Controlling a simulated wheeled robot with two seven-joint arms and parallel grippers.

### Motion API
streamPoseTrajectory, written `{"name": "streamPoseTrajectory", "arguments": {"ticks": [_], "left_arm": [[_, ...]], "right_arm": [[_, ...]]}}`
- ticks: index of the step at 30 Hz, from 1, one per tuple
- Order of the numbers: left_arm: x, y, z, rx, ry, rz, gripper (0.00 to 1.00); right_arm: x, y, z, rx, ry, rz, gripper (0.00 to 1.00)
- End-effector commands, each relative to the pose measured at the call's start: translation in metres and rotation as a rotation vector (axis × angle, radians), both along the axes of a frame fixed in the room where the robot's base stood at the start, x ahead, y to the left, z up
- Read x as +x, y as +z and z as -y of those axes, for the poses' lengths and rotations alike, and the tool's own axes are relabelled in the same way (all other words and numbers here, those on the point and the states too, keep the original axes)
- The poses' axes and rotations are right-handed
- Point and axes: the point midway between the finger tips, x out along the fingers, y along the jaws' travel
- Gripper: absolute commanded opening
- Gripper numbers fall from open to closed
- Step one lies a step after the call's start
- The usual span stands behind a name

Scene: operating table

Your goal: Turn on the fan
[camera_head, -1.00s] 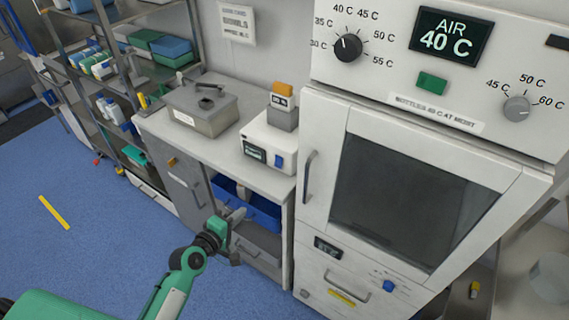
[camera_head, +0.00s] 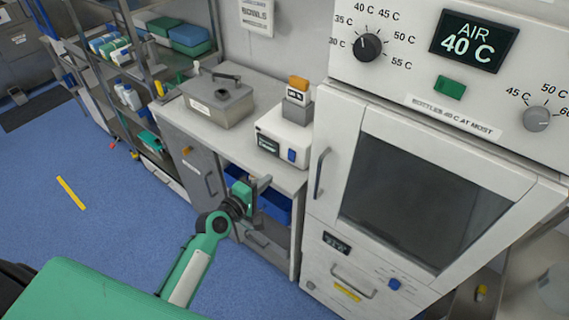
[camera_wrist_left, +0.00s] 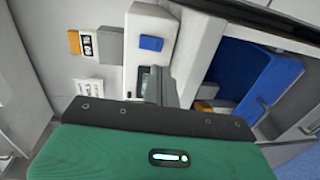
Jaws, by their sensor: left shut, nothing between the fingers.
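A tall white warming cabinet (camera_head: 490,165) stands at the right, its door shut. Its panel has a display reading AIR 40 C (camera_head: 473,40), a green switch (camera_head: 450,87), a left dial (camera_head: 368,46) and a right dial (camera_head: 537,118). No part is clearly labelled as a fan. My left gripper (camera_head: 257,190) is shut and empty, in front of the counter, left of the cabinet and well below its panel. In the left wrist view its fingers (camera_wrist_left: 160,85) point toward the white box with a blue switch (camera_wrist_left: 151,43). My right gripper is not in view.
A counter (camera_head: 240,142) carries a grey lidded box (camera_head: 217,101) and a white box with a blue switch (camera_head: 284,138). Blue bins (camera_head: 276,208) sit beneath it. A cabinet door handle (camera_head: 320,174) sticks out. Shelving stands left; blue floor (camera_head: 110,240) is open.

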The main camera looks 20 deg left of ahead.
Motion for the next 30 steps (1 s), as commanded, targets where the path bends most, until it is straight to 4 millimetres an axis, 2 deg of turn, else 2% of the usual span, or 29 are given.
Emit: {"name": "streamPoseTrajectory", "arguments": {"ticks": [1, 9, 15, 21, 30], "left_arm": [[0.011, 0.002, 0.004, -0.001, 0.000, 0.001, 0.00], [0.057, -0.005, 0.021, 0.000, 0.000, 0.001, 0.00], [0.079, -0.009, 0.029, 0.000, 0.000, 0.001, 0.00], [0.087, -0.011, 0.032, 0.001, 0.000, 0.001, 0.00], [0.088, -0.011, 0.032, 0.001, 0.000, 0.001, 0.00]], "right_arm": [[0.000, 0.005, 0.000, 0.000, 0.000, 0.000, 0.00], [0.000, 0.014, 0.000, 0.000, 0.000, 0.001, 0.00], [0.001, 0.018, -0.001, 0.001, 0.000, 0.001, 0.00], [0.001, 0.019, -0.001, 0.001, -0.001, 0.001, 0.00], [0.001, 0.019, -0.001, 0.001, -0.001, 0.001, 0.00]]}}
